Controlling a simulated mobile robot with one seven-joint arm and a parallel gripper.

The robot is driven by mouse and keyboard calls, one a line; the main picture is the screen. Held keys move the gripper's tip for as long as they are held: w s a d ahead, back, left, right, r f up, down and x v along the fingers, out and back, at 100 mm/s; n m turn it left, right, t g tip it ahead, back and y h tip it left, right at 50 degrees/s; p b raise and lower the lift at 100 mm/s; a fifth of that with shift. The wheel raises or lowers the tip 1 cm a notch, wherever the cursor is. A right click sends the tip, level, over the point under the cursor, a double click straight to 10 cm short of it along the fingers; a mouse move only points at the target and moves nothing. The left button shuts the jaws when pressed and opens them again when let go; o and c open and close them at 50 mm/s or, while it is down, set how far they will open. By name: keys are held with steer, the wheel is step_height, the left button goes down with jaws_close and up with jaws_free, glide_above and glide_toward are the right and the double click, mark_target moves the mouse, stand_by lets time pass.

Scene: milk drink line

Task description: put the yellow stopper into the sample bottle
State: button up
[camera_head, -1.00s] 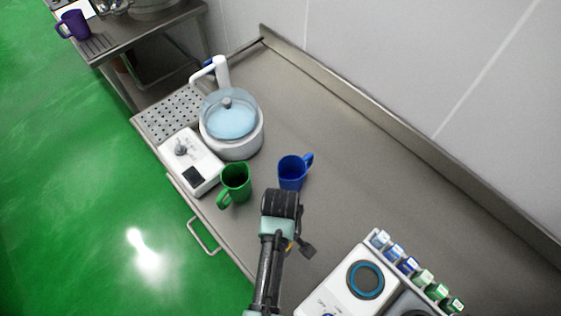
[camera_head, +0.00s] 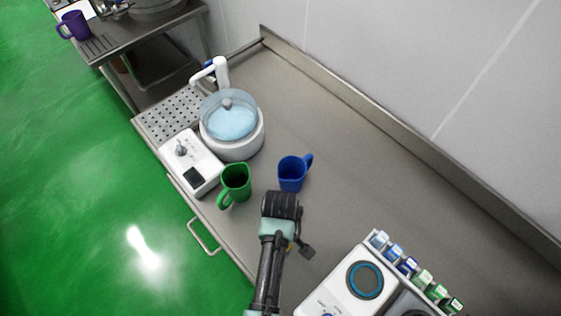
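My gripper (camera_head: 303,250) is low over the steel counter, in front of the blue jug and left of the white device. My own wrist and forearm cover most of it, and only a dark finger-like part sticks out on the right. A tiny yellow-orange spot (camera_head: 289,247) shows beside my arm at the gripper. I cannot tell whether it is the yellow stopper or part of the gripper. I cannot tell whether the fingers are open or shut. I cannot make out the sample bottle in this view.
A green jug (camera_head: 235,181) and a blue jug (camera_head: 291,174) stand just beyond my wrist. A white machine with a clear bowl (camera_head: 233,142) is behind them. A white device (camera_head: 345,290) and several small blue- and green-marked containers (camera_head: 408,265) are at right. The counter's back right is clear.

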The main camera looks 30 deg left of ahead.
steer(key=o, duration=1.5)
steer(key=shift+r+p, duration=3.55)
steer(key=shift+p, duration=0.1)
jaws_close()
